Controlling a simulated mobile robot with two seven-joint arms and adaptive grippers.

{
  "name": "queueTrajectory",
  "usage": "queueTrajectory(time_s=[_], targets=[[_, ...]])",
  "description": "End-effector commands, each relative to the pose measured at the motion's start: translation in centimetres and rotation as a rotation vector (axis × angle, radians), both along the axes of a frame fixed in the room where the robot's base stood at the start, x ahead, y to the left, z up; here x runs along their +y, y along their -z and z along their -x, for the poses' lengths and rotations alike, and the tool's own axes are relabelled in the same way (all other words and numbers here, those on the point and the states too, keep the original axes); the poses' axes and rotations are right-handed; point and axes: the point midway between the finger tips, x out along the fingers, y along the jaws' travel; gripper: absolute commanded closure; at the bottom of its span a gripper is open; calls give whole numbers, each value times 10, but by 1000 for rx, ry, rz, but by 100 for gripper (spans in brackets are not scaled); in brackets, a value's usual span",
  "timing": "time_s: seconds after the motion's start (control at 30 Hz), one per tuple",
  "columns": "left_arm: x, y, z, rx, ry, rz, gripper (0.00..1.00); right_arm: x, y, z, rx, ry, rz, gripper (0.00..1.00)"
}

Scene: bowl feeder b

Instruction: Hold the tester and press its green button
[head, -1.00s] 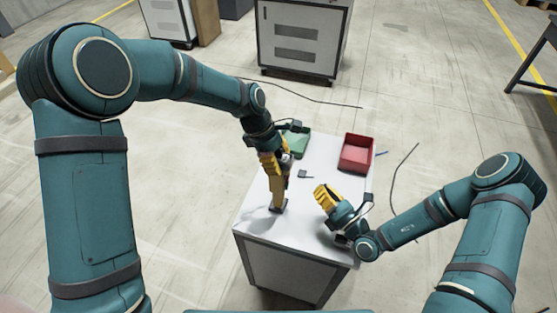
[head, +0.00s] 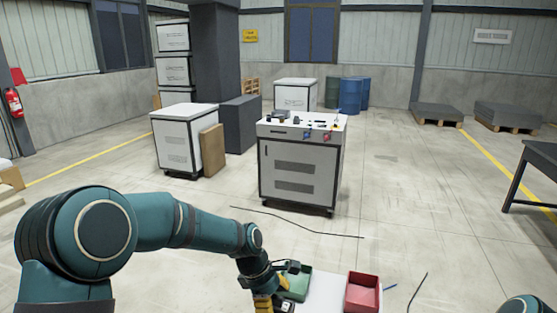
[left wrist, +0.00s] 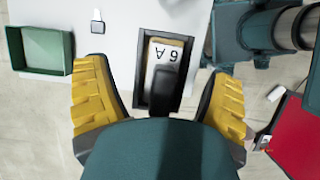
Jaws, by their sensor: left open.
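In the left wrist view, a block with a black rim and a pale, yellow-edged face marked "6 A" (left wrist: 163,50) lies between my fingers, probably the tester. A dark part covers its lower middle, and I see no green button. My left gripper (left wrist: 158,105) is open, with one yellow finger on each side of the block and a gap to each. In the head view, my left gripper (head: 264,303) is cut off by the bottom edge. My right gripper is outside both views; only a bit of my right arm shows at bottom right.
A green tray (head: 306,284) and a red tray (head: 363,277) stand on the white table (head: 325,290). A small dark-and-pale piece (left wrist: 97,22) lies near the green tray. Behind are a cart (head: 300,175) and a floor cable (head: 290,225).

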Motion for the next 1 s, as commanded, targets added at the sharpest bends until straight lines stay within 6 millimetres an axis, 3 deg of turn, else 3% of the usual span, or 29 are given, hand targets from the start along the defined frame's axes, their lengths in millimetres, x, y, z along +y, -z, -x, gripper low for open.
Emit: queueTrajectory(time_s=[0.3,0.5,1.0], targets=[[23,-60,-8,-6,-1,2,17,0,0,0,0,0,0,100],[33,-87,-11,-3,1,1,17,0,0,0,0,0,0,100],[66,-97,-21,0,-2,1,17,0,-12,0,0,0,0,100]])
